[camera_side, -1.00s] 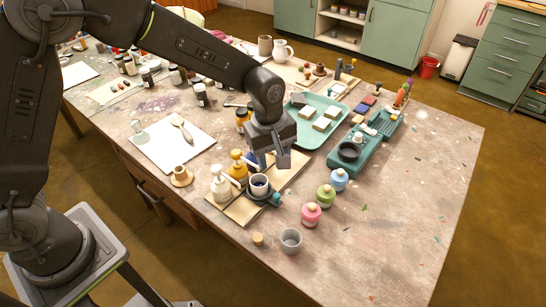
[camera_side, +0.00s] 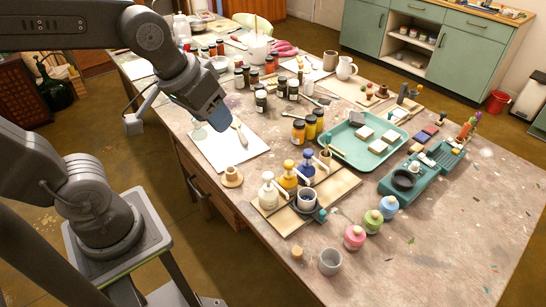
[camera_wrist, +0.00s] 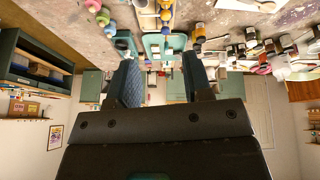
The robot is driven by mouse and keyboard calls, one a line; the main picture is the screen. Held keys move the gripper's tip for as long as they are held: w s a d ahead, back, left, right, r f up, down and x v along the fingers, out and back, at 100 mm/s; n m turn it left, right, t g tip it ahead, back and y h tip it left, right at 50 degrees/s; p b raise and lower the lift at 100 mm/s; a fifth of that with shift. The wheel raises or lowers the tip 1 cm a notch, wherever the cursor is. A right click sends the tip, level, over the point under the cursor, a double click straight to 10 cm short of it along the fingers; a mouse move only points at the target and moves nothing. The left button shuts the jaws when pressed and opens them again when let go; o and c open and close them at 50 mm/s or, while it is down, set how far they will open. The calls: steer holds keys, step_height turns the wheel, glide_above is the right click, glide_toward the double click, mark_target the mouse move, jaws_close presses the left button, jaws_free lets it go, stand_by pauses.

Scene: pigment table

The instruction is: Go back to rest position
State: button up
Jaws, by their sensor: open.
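My gripper (camera_side: 222,120) is raised at the left of the table, in front of the white paper sheet (camera_side: 215,158) in the side view. In the wrist view my gripper (camera_wrist: 160,75) has its two fingers wide apart with nothing between them. The wrist view looks out across the room, with the table (camera_wrist: 225,22) along the top of the picture and the scene upside down.
Pump bottles (camera_side: 267,190) and a cup (camera_side: 306,199) stand on a wooden board. Several dark jars (camera_side: 261,100) stand behind my gripper. A green tray (camera_side: 336,152), small coloured bottles (camera_side: 355,237) and a grey cup (camera_side: 330,262) are further right. The table's front right is largely clear.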

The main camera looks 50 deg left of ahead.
steer(key=s+m, duration=0.1)
steer(key=s+a, duration=0.1)
steer(key=s, duration=0.1)
steer(key=shift+s+f+m+t, duration=0.2)
steer(key=shift+m+t, duration=0.1)
steer(key=shift+m, duration=0.1)
